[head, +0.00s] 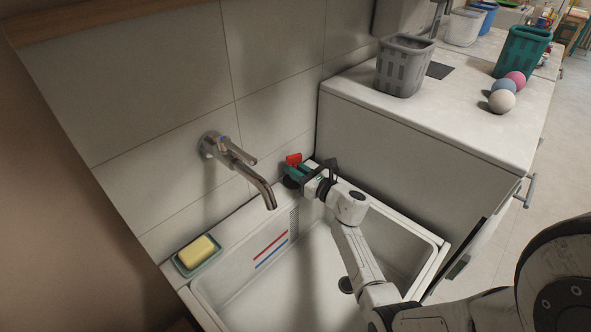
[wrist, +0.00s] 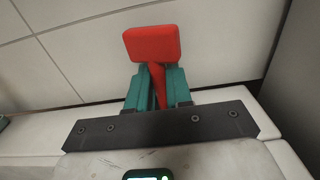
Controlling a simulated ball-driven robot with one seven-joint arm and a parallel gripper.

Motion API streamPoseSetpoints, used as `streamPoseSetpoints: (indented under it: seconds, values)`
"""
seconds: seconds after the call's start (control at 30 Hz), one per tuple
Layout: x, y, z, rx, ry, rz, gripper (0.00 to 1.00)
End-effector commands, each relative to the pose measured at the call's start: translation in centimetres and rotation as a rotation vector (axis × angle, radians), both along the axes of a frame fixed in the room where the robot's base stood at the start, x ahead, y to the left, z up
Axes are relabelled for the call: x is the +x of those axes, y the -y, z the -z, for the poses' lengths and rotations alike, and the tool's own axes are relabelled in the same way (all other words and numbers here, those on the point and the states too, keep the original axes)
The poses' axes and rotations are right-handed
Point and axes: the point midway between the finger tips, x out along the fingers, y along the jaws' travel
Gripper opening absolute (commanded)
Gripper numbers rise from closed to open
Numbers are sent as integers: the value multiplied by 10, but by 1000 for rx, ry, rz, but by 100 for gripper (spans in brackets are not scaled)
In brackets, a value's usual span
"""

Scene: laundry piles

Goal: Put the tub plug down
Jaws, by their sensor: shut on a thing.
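The tub plug (wrist: 153,46) is red, with a blocky top and a narrow stem, and shows upright in the wrist view. My gripper (wrist: 158,84) has teal fingers shut on that stem. In the head view the red plug (head: 293,159) shows above my gripper (head: 297,170), over the back right corner ledge of the white tub (head: 228,231), close to the tiled wall. A dark round shape shows just under the fingers; I cannot tell whether it is part of the plug or whether the plug touches the ledge. The tub's drain (head: 345,285) is open to view.
A metal tap (head: 240,160) sticks out from the wall left of my gripper. Yellow soap (head: 197,252) lies in a green dish (head: 185,268) on the left ledge. A white-topped cabinet (head: 440,110) rises to the right, bearing a grey basket (head: 403,68) and several balls.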

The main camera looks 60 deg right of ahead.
Motion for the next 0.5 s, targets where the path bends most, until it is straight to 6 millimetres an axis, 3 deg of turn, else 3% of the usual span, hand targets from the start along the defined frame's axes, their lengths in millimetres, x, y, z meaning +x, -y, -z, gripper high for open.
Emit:
streamPoseSetpoints:
  seconds: [0.17,0.2,0.43,0.5]
  values:
    - [0,0,4,0,0,0,0]
    - [0,0,3,0,0,0,22]
    - [0,0,3,0,0,0,44]
    - [0,0,3,0,0,0,45]
